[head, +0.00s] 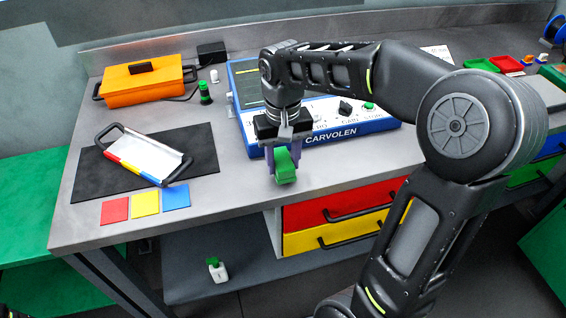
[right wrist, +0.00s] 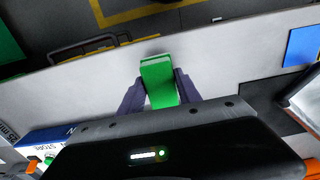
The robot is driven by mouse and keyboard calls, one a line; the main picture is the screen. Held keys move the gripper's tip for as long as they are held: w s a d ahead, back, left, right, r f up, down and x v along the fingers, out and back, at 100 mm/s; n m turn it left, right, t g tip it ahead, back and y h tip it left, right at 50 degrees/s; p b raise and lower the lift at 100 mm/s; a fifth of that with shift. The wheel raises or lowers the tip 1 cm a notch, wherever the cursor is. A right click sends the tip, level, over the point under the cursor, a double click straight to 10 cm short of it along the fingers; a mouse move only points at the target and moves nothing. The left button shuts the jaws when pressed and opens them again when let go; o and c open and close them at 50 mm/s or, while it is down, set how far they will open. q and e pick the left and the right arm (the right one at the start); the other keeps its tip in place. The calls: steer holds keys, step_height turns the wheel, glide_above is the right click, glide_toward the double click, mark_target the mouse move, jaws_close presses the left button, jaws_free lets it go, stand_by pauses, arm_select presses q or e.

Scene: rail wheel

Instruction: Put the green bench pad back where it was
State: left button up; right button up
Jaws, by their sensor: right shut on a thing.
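The green bench pad (head: 285,167) is a green block-like piece between the fingers of my right gripper (head: 279,160). My right gripper is shut on it near the front edge of the grey bench, in front of the blue console. In the right wrist view the pad (right wrist: 158,80) sits between the two purple fingers (right wrist: 160,95), its far end sticking out past the tips. I cannot tell whether it touches the bench top. Red (head: 115,209), yellow (head: 146,203) and blue (head: 176,197) flat squares lie in a row to the left. My left gripper is not in view.
The blue console (head: 340,133) stands behind my right gripper. A dark mat (head: 90,178) holds a tray with black handles (head: 148,156). An orange case (head: 150,82) is at the back left. Red and yellow drawers (head: 300,216) are below the bench edge. Bare bench lies left of the gripper.

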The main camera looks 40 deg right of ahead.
steer(key=shift+f, duration=0.6)
steer(key=o, duration=1.3)
steer(key=shift+f, duration=0.1)
